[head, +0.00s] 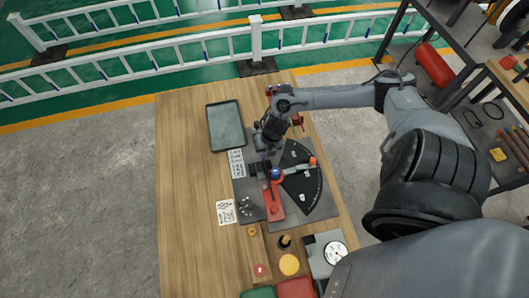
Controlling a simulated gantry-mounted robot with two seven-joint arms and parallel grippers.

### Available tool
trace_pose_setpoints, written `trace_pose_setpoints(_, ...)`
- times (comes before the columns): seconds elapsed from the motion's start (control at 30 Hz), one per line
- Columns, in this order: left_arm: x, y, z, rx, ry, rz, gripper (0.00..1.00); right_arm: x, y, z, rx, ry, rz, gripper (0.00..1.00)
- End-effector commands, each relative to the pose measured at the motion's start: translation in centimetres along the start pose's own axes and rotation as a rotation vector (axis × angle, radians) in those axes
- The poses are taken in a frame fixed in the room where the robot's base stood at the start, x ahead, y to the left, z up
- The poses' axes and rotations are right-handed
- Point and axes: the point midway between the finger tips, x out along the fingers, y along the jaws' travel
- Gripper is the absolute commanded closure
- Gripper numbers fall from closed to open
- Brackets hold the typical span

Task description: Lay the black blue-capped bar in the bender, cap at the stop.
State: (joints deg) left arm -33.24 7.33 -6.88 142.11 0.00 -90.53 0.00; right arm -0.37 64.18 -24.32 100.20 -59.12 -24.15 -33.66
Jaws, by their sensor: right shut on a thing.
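The bender is a dark grey plate (247,208) on the wooden table, with a red arm (274,208), a round blue-topped part (276,174) and a black fan-shaped dial (307,191). My right gripper (266,146) is over the far end of the bender, pointing down. It is shut on a thin dark bar (267,165), which appears to run toward the blue-topped part. The bar is small here; its blue cap and the stop cannot be told apart clearly, nor whether the bar touches the bender. My left gripper is not in view.
A dark empty tray (226,126) lies at the far left of the table. Printed sheets (227,212) lie left of the bender. A dial gauge (335,252), a yellow disc (289,265) and red and green bins are at the near edge. The table's left strip is clear.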

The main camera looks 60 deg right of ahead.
Motion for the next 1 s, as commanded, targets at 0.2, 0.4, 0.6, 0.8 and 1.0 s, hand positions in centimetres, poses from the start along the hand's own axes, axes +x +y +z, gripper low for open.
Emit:
trace_pose_setpoints(0.2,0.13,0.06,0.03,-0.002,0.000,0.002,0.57,0.01,0.01,0.33,0.000,-0.001,0.000,1.00)
trace_pose_setpoints(0.4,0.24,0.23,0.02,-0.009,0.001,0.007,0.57,0.02,0.00,0.64,0.000,-0.001,0.000,1.00)
trace_pose_setpoints(0.6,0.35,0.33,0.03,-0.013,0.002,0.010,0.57,0.03,0.00,0.93,0.000,-0.001,0.000,1.00)
trace_pose_setpoints(0.8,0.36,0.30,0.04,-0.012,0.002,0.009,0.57,-0.01,0.01,1.04,0.000,-0.001,0.000,0.76)
trace_pose_setpoints(1.0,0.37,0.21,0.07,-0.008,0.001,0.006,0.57,0.00,0.00,1.01,0.000,-0.001,0.000,0.63)
